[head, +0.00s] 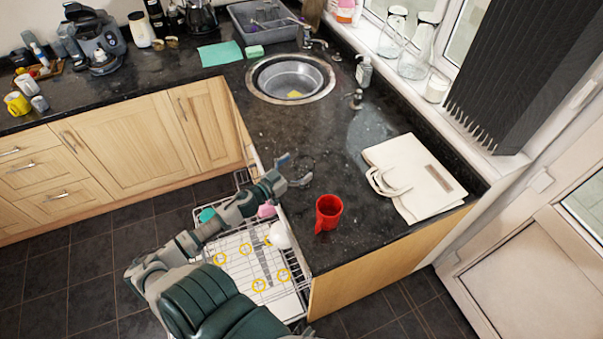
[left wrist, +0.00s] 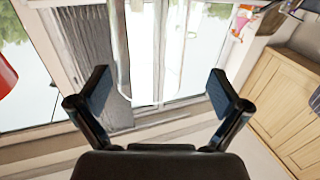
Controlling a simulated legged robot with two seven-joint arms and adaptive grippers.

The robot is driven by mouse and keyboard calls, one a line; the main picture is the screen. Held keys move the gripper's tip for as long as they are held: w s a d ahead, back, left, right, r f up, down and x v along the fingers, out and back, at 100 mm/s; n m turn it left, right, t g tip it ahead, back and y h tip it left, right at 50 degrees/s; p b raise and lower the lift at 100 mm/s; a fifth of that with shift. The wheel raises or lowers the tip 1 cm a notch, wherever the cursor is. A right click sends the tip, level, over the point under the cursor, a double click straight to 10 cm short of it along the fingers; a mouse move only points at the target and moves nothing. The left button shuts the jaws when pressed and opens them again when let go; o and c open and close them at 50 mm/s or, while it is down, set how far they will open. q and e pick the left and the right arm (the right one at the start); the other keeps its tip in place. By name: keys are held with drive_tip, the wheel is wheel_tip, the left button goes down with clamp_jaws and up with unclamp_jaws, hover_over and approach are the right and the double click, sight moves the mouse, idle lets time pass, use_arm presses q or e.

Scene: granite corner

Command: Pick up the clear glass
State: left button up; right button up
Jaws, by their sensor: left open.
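The clear glass (head: 306,164) is a faint, see-through outline on the dark granite counter, just beyond my left gripper (head: 293,170). My left gripper is open, with its fingers apart and pointing toward the glass. In the left wrist view, a tall transparent shape that looks like the glass (left wrist: 150,50) stands ahead, between the two fingers of the left gripper (left wrist: 158,88). Its edges are hard to make out against the bright window, and I cannot tell whether a finger touches it. My right gripper is not in view.
A red mug (head: 328,212) stands on the counter near the glass, and its red side shows in the left wrist view (left wrist: 5,76). A cream bag (head: 415,175) lies to the right. The sink (head: 291,78) is behind. An open dishwasher rack (head: 240,250) sits below my left arm.

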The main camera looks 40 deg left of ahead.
use_arm(q)
drive_tip(key=shift+s+d+r, duration=0.1)
drive_tip(key=shift+d+r, duration=0.15)
drive_tip(key=shift+d, duration=0.3)
drive_tip(key=shift+c, duration=1)
drive_tip(key=shift+d, duration=0.2)
drive_tip(key=c, duration=0.4)
drive_tip(key=shift+d+r, duration=0.1)
drive_tip(key=shift+d, duration=0.05)
drive_tip(key=c, duration=1.2)
drive_tip(key=shift+a, duration=0.5)
drive_tip(key=shift+a+r, duration=0.1)
drive_tip(key=shift+r, duration=0.25)
wheel_tip(320, 180, up, 3)
drive_tip(key=shift+f+p, duration=0.2)
drive_tip(key=shift+p, duration=0.15)
drive_tip(key=shift+s+a+r+p, duration=0.2)
drive_tip(key=shift+s+a, duration=0.55)
drive_tip(key=shift+s, duration=1.8)
drive_tip(key=shift+s+a+r, duration=0.35)
drive_tip(key=shift+s+a, duration=0.35)
drive_tip(key=shift+s, duration=1.85)
drive_tip(key=shift+s+a+r+p, duration=0.2)
drive_tip(key=shift+s+a, duration=0.55)
drive_tip(key=shift+s, duration=1.8)
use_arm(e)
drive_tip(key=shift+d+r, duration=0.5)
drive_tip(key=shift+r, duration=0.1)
